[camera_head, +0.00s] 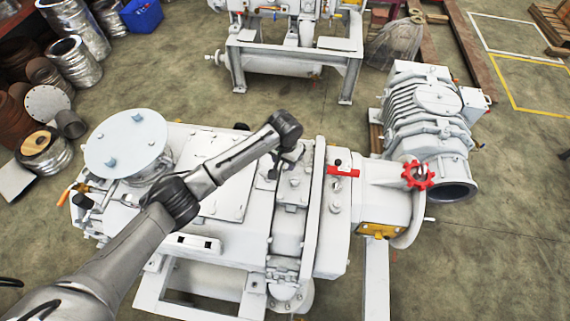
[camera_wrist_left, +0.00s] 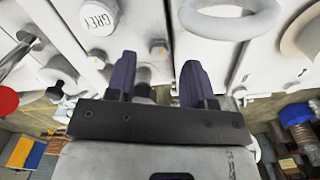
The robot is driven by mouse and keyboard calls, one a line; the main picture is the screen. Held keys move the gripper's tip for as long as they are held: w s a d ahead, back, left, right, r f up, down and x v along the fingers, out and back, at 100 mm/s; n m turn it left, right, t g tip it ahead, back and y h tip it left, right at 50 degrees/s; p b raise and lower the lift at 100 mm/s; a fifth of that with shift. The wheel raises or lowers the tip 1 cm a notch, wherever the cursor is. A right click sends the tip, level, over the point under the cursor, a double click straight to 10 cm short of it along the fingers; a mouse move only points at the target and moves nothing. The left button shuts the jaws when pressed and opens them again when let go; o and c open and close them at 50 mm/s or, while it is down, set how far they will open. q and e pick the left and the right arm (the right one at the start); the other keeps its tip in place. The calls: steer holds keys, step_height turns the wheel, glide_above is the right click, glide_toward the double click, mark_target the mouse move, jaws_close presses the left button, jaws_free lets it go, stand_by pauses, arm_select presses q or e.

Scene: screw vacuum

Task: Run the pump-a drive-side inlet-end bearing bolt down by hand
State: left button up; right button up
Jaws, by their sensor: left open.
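The white pump (camera_head: 225,245) lies below my left arm in the head view. My left gripper (camera_head: 290,158) hangs over its top near the flanged right end, pointing down. In the left wrist view, the two dark purple fingers of my left gripper (camera_wrist_left: 158,75) are apart. A bolt head (camera_wrist_left: 158,48) sits on the white casing just beyond the gap between the fingers. A dark round part (camera_wrist_left: 144,91) shows beside the left finger, partly hidden by the gripper's black bar. I cannot tell which is the named bearing bolt, or whether a finger touches anything. My right gripper is not in view.
A large cap marked GREY (camera_wrist_left: 98,16) and a white lifting ring (camera_wrist_left: 230,20) stand near the fingers. A red handwheel (camera_head: 417,176) and a red lever (camera_head: 342,171) lie right of my gripper. A second ribbed machine (camera_head: 425,105) stands behind right.

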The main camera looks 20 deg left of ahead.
mark_target(285, 167)
arm_select(q)
steer(key=shift+f, duration=1.15)
steer(key=shift+c, duration=0.4)
jaws_close()
steer(key=shift+r, duration=0.1)
